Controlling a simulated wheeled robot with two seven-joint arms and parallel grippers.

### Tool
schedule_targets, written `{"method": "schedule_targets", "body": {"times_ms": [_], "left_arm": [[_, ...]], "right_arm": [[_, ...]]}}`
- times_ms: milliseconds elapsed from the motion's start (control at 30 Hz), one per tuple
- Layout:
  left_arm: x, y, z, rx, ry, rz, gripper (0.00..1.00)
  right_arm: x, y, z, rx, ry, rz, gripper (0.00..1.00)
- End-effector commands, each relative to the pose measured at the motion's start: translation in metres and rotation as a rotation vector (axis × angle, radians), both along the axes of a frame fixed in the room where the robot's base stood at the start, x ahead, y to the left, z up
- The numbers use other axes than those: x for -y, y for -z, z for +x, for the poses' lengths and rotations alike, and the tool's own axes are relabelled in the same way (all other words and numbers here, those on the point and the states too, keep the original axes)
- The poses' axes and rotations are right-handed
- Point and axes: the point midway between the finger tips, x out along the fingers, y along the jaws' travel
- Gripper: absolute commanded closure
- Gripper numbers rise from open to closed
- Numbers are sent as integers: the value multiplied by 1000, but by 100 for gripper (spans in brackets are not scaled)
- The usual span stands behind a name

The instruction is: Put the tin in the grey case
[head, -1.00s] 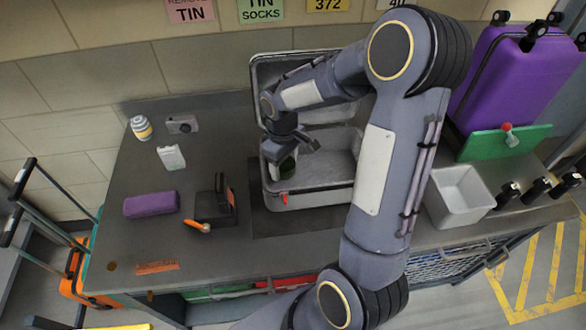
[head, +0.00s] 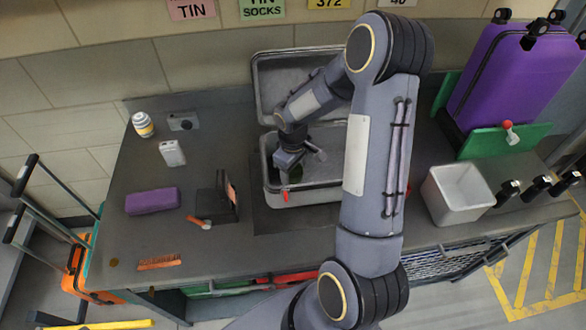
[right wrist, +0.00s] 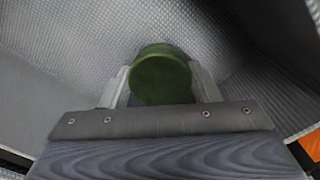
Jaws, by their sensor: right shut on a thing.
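The grey case (head: 330,194) stands open on the counter, its lid (head: 275,72) raised at the back. My right gripper (head: 292,172) reaches down into the left part of the case. It is shut on a green round tin (right wrist: 162,75), whose flat end faces the camera in the right wrist view. In the head view only a bit of the tin (head: 296,175) shows below the gripper. The ribbed inner walls of the case (right wrist: 70,50) surround the tin; whether it touches the floor I cannot tell. My left gripper is not in view.
On the counter to the left are a purple pouch (head: 152,200), a dark holder (head: 216,198), a white carton (head: 172,153), a striped jar (head: 143,124) and a camera (head: 182,121). A white bin (head: 458,194) and a purple suitcase (head: 517,75) stand to the right.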

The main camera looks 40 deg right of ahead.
Motion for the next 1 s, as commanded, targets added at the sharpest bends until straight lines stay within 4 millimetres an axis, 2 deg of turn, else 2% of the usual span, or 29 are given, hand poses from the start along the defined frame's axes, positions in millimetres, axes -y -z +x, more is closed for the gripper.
{"method": "schedule_targets", "body": {"times_ms": [33,167,433,567,667,1000], "left_arm": [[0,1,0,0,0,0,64],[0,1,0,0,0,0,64],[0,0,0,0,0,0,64],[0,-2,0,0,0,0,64],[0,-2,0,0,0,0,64],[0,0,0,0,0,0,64]], "right_arm": [[0,1,0,0,0,0,40],[0,0,0,0,0,0,23],[0,0,0,0,0,0,23],[0,-8,1,3,0,-1,23],[1,-23,1,6,-1,-2,23],[0,-95,1,6,0,-1,23]]}}
